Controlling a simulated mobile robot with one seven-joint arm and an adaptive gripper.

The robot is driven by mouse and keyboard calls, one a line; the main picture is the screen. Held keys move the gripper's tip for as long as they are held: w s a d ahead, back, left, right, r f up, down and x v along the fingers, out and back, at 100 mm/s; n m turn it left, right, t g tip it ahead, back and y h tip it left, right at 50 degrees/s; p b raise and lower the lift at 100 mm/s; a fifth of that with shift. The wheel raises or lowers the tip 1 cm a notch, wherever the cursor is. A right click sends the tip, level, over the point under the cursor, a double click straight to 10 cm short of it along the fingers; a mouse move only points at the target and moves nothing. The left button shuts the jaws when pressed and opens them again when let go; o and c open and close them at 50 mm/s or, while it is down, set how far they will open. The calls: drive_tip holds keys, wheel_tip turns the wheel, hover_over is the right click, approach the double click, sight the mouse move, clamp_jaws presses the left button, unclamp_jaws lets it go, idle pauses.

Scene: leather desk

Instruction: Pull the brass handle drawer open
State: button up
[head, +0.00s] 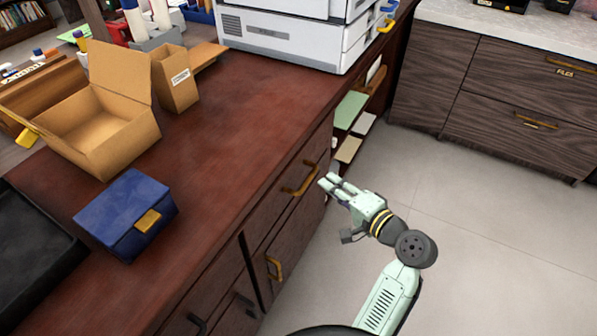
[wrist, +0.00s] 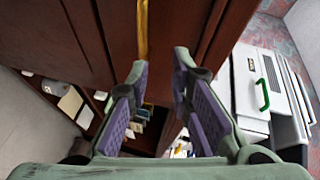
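The drawer (head: 277,208) with a brass handle (head: 300,178) is in the front of the red-brown desk and looks shut. In the wrist view, the brass handle (wrist: 143,32) is a narrow upright strip ahead of my fingers, nearer the left fingertip. My gripper (head: 326,181) is just right of the handle in the head view. In the wrist view, my gripper (wrist: 160,65) is open, with nothing between its purple-padded fingers. A small gap seems to separate fingertips and handle.
A second brass handle (head: 273,267) is on the panel below, with a black handle (head: 245,303) to its left. Open shelves (head: 350,125) lie beyond the drawer. A blue box (head: 125,212) and open carton (head: 105,125) stand on the desk. The floor (head: 430,190) right of the desk is clear.

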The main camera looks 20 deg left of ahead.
sight(310, 180)
drive_tip(key=shift+m, duration=0.3)
drive_tip(key=w+a+f, duration=0.1)
drive_tip(key=a, duration=0.1)
drive_tip(key=w+a+f+p, duration=0.1)
drive_tip(key=w+a, duration=0.1)
drive_tip(key=w+a+f, duration=0.1)
drive_tip(key=a+f, duration=0.1)
drive_tip(key=a, duration=0.1)
drive_tip(key=shift+w+a+p, duration=0.1)
drive_tip(key=shift+w+p, duration=0.1)
drive_tip(key=shift+p, duration=0.1)
drive_tip(key=shift+c, duration=0.6)
clamp_jaws()
